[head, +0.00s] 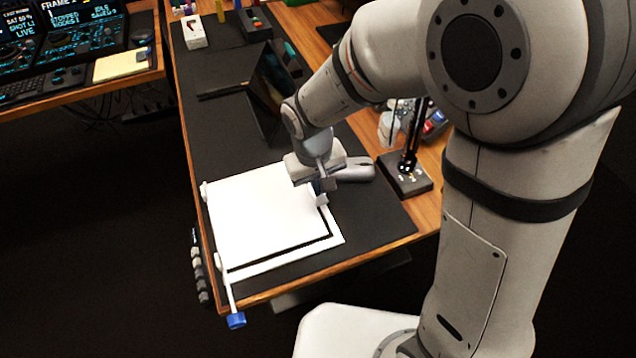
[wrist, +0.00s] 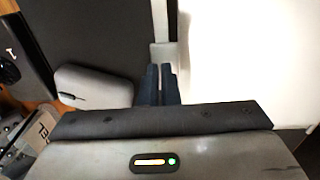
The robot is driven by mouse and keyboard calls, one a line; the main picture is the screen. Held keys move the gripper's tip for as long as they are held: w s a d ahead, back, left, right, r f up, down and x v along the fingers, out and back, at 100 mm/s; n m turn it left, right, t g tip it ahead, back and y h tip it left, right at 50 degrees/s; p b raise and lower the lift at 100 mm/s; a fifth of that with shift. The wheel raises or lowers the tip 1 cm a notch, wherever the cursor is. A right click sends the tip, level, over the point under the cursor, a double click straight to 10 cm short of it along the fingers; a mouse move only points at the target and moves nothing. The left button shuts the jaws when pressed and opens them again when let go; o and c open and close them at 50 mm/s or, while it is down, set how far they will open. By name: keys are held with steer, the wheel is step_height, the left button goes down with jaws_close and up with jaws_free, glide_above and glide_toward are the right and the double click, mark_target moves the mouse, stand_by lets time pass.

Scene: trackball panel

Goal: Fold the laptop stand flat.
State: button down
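The laptop stand shows as a white plate (head: 265,215) over a white frame (head: 290,258) at the near end of the dark desk mat. The plate looks close to level, with a dark gap between it and the frame along the near and right edges. A blue-tipped rod (head: 236,320) sticks out at the frame's near left corner. My gripper (head: 323,190) is at the stand's right edge, by a small white block (head: 321,200). In the wrist view its two dark fingers (wrist: 160,84) are close together, just short of the white block (wrist: 163,55). I see nothing clearly held between them.
A grey mouse (head: 352,168) lies right beside my gripper; it also shows in the wrist view (wrist: 92,86). A black joystick unit (head: 407,175) stands further right. A dark angled panel (head: 270,95) stands behind. The mat (head: 375,225) right of the stand is clear.

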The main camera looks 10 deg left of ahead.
step_height(320, 180, up, 14)
steer(key=p, duration=0.4)
